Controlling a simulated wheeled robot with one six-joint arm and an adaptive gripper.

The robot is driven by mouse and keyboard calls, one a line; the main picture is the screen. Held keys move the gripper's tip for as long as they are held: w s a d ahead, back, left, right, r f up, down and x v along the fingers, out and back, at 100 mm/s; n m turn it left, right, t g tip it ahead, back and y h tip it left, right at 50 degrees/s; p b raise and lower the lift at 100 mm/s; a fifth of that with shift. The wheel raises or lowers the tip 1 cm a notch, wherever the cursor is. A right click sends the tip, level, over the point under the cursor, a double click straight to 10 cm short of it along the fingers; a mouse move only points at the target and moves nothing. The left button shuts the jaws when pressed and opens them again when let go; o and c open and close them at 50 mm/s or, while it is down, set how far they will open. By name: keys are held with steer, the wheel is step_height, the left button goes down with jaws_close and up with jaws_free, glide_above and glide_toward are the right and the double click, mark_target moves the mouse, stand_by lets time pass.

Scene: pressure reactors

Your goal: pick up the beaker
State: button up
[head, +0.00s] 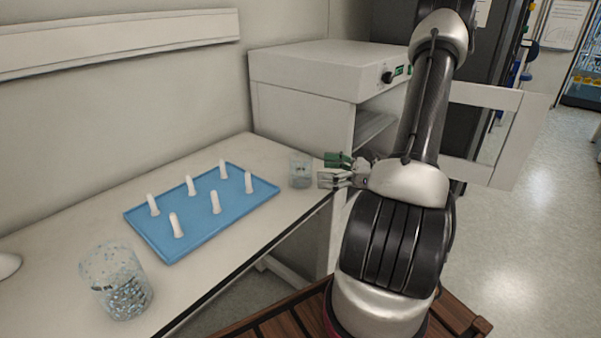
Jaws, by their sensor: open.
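A small clear beaker (301,171) stands upright on the white bench, near its right end and close to the cabinet. My gripper (326,171) is open just to the right of the beaker, with its fingers pointing left toward it. The fingertips look very close to the beaker's right side. I cannot tell whether they touch it or reach around it. A larger clear glass vessel (118,281) with small pieces in it stands at the front left of the bench.
A blue tray (166,246) with several upright white pegs lies left of the small beaker. A white cabinet-like device (300,72) with a dark knob stands behind, its door (510,140) open at right. The white bench (60,232) has bare room around the tray.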

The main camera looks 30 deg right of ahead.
mark_target(291, 155)
steer(key=shift+w+d+r+m+t, duration=0.1)
steer(key=shift+w+r+m+t, duration=0.15)
steer(key=shift+w+r+t, duration=0.25)
steer(key=shift+w+r+m+t, duration=0.2)
steer(key=shift+w+r+m, duration=0.05)
steer(key=shift+w, duration=0.4)
steer(key=x, duration=0.6)
steer(key=shift+w, duration=0.35)
steer(key=shift+c, duration=0.2)
steer(key=c, duration=1.1)
steer(key=shift+r, duration=0.1)
